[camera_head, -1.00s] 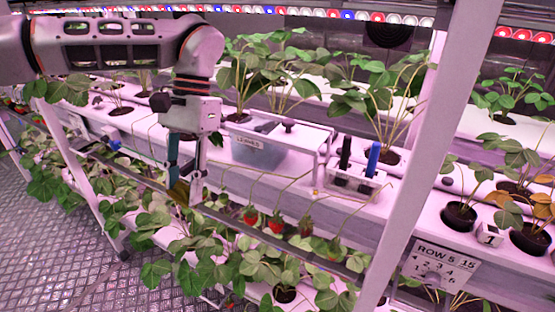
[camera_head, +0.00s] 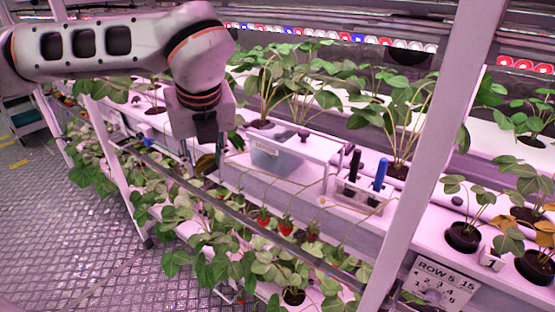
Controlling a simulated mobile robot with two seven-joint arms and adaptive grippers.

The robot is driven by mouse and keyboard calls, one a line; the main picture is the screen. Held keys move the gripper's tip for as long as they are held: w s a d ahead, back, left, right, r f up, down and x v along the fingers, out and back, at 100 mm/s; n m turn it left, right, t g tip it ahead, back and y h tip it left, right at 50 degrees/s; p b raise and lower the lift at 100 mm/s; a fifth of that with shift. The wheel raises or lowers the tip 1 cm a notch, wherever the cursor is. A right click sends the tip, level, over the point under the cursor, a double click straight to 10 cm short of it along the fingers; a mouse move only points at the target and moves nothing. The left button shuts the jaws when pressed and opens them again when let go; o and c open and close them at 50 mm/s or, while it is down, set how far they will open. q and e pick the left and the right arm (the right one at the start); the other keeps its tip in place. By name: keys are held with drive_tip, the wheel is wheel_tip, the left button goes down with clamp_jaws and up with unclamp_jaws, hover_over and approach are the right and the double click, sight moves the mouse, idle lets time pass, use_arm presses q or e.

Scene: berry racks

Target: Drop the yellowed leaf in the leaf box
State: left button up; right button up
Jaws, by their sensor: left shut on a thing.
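My left gripper (camera_head: 207,158) points down just left of the leaf box, beside the shelf edge. It is shut on the yellowed leaf (camera_head: 205,164), which shows as a small yellow-brown patch low between the fingers. The fingers are dark and partly hidden by my wrist. The leaf box (camera_head: 285,164) is a clear bin with a white label on its front, standing on the white shelf. A pale lid with a dark knob covers part of its top; how much of the top is open I cannot tell. My right gripper is not in view.
A holder with a black and a blue handled tool (camera_head: 380,174) stands right of the box. A pale slanted post (camera_head: 424,130) crosses the right side. Strawberry plants (camera_head: 262,75) rise behind the box, and red berries (camera_head: 263,221) hang below the shelf edge.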

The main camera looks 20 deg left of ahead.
use_arm(q)
drive_tip(key=a+r+m+h+p, duration=0.2)
drive_tip(key=a+r+m+h, duration=0.45)
drive_tip(key=m, duration=0.85)
drive_tip(key=m+t+h, duration=0.2)
drive_tip(key=t, duration=0.1)
approach(275, 132)
drive_tip(key=s+d+r, duration=0.4)
drive_tip(key=shift+g+y, duration=0.65)
drive_tip(key=shift+g, duration=0.25)
drive_tip(key=p+x, duration=0.3)
drive_tip(key=x, duration=0.3)
drive_tip(key=shift+s+a+f, duration=0.1)
drive_tip(key=shift+a+f, duration=0.05)
drive_tip(key=shift+w+d+f+g+y+p, duration=0.1)
drive_tip(key=shift+f+g+y+p, duration=0.25)
drive_tip(key=shift+f, duration=0.2)
drive_tip(key=shift+w+d+f+g+y+p, duration=0.15)
drive_tip(key=shift+f+g+y+p, duration=0.1)
drive_tip(key=shift+f+p, duration=0.25)
drive_tip(key=shift+a+f, duration=0.1)
drive_tip(key=shift+f, duration=0.45)
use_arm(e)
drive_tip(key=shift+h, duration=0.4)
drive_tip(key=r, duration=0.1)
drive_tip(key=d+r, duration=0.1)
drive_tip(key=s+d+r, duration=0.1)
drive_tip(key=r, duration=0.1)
